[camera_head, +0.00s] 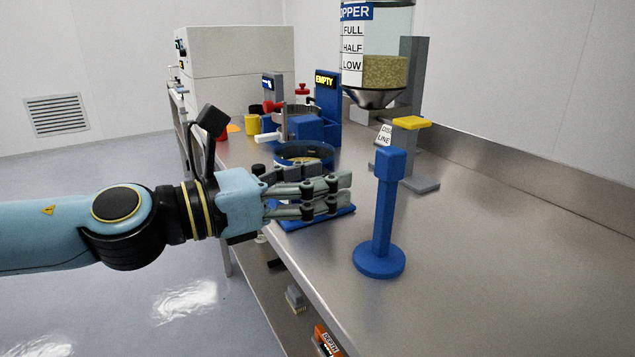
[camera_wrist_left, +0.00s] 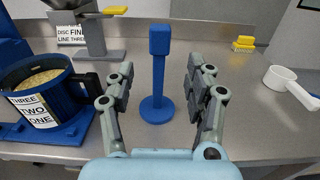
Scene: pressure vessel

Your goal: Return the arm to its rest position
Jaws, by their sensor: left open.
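My left gripper (camera_head: 335,194) reaches in from the left over the front edge of the steel bench, fingers pointing right. In the left wrist view its two fingers (camera_wrist_left: 160,95) are spread apart with nothing between them touching. The blue post on a round base (camera_head: 381,215) stands upright on the bench beyond the fingertips, and it also shows between the fingers in the wrist view (camera_wrist_left: 158,75). My right gripper does not show in either view.
A blue-rimmed pot (camera_wrist_left: 40,95) of grain with level labels stands left of the fingers. The hopper (camera_head: 385,75) and its yellow-topped lever (camera_head: 410,123) stand behind. A white scoop (camera_wrist_left: 282,78) lies to the right. The bench's right part (camera_head: 510,270) is clear.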

